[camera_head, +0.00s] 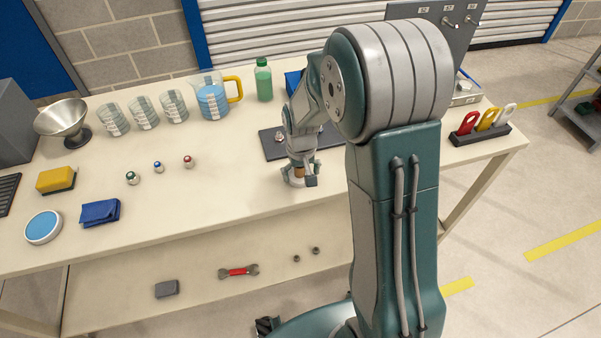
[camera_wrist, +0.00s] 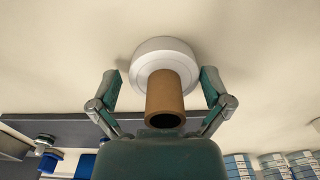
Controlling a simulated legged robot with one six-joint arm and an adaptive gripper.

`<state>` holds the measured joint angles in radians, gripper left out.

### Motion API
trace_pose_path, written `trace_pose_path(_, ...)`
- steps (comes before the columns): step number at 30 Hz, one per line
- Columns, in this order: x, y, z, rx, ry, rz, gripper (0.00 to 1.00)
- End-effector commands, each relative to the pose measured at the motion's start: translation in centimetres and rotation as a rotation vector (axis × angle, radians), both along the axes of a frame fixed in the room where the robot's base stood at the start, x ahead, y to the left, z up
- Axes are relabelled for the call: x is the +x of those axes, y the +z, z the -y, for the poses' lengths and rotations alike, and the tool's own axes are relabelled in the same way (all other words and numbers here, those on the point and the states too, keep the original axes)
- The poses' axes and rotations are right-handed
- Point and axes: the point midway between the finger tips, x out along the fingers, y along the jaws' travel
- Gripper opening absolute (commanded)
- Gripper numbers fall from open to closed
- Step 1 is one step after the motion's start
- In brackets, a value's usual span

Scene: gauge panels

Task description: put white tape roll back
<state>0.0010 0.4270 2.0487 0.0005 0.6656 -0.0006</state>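A round white piece (camera_wrist: 165,58) with a brown hollow tube (camera_wrist: 164,95) standing out of it is between my gripper's fingers in the wrist view; it looks like the white tape roll with its core. It is on or just above the bare tabletop. My gripper (camera_wrist: 164,88) is open, one finger on each side. A gap shows at the left finger; whether the right finger touches cannot be told. In the head view my gripper (camera_head: 299,180) is low over the table, and the brown tube (camera_head: 299,171) shows only partly between the fingers.
A dark mat (camera_head: 271,146) lies just behind my gripper. Beakers (camera_head: 145,112), a blue-filled jug (camera_head: 211,97) and a green bottle (camera_head: 263,80) stand at the back. A coloured-handle rack (camera_head: 480,133) is at right. The table's front middle (camera_head: 220,200) is clear.

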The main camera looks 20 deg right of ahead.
Motion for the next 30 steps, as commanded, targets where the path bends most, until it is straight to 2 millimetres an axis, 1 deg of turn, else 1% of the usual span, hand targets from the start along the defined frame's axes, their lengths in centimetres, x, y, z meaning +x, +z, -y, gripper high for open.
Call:
trace_pose_path(7, 0.0, 0.1, 0.0, 0.000, 0.001, 0.000, 1.00)
trace_pose_path(11, 0.1, 1.1, 0.0, 0.000, 0.001, 0.004, 1.00)
trace_pose_path(14, 0.1, 2.8, 0.0, 0.000, 0.001, 0.005, 1.00)
trace_pose_path(18, 0.1, 5.9, 0.0, 0.000, 0.001, 0.006, 1.00)
trace_pose_path(24, 0.1, 9.8, 0.0, 0.000, 0.001, 0.005, 1.00)
trace_pose_path(27, 0.1, 11.1, 0.0, 0.000, 0.001, 0.003, 1.00)
trace_pose_path(30, 0.1, 11.9, 0.0, 0.000, 0.001, 0.001, 1.00)
